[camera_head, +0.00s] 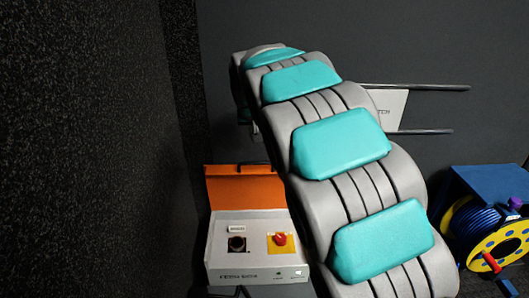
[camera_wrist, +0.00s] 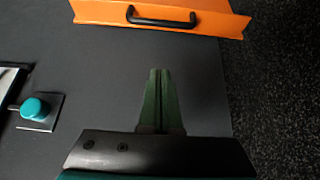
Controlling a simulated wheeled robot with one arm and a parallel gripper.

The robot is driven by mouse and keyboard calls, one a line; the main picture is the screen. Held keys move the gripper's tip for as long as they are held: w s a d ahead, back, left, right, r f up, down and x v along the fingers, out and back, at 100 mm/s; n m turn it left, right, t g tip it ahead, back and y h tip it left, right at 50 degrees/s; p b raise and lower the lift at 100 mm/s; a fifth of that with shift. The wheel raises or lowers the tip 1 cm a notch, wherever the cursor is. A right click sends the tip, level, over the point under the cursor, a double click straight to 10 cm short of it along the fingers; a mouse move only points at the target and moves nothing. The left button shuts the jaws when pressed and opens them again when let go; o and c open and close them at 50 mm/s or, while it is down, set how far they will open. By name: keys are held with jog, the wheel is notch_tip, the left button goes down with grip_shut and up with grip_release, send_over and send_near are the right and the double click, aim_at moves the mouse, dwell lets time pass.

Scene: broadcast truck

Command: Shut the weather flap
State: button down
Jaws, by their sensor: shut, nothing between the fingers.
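The weather flap appears to be the orange panel (camera_head: 245,188) standing raised at the back of a light grey box (camera_head: 222,262). In the wrist view the orange flap (camera_wrist: 110,15) crosses the top, with a black bar handle (camera_wrist: 162,20) on it. My gripper (camera_wrist: 160,72) shows in the wrist view with its dark green fingers together and empty. The fingertips point toward the flap, and a gap shows between them and the handle in the picture. In the head view my grey and teal arm hides the gripper and the box's right side.
The box face carries a black round socket (camera_head: 237,244) and a red knob on a yellow plate (camera_head: 280,240). A blue cable reel with yellow sides (camera_head: 480,238) stands at right. A speckled dark wall (camera_head: 90,150) fills the left. A teal knob (camera_wrist: 35,108) shows in the wrist view.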

send_over(254, 170)
jog(key=w, duration=0.3)
jog(key=f, duration=0.7)
jog(key=shift+w+d+f+p, duration=0.1)
jog(key=shift+w+f+p, duration=0.1)
jog(key=shift+f+p, duration=0.15)
jog(key=shift+f, duration=0.3)
jog(key=shift+s+f, duration=0.2)
jog(key=shift+s, duration=0.7)
jog(key=shift+s+f, duration=0.15)
jog(key=shift+s, duration=0.7)
jog(key=shift+s+f, duration=0.1)
jog(key=shift+s, duration=0.1)
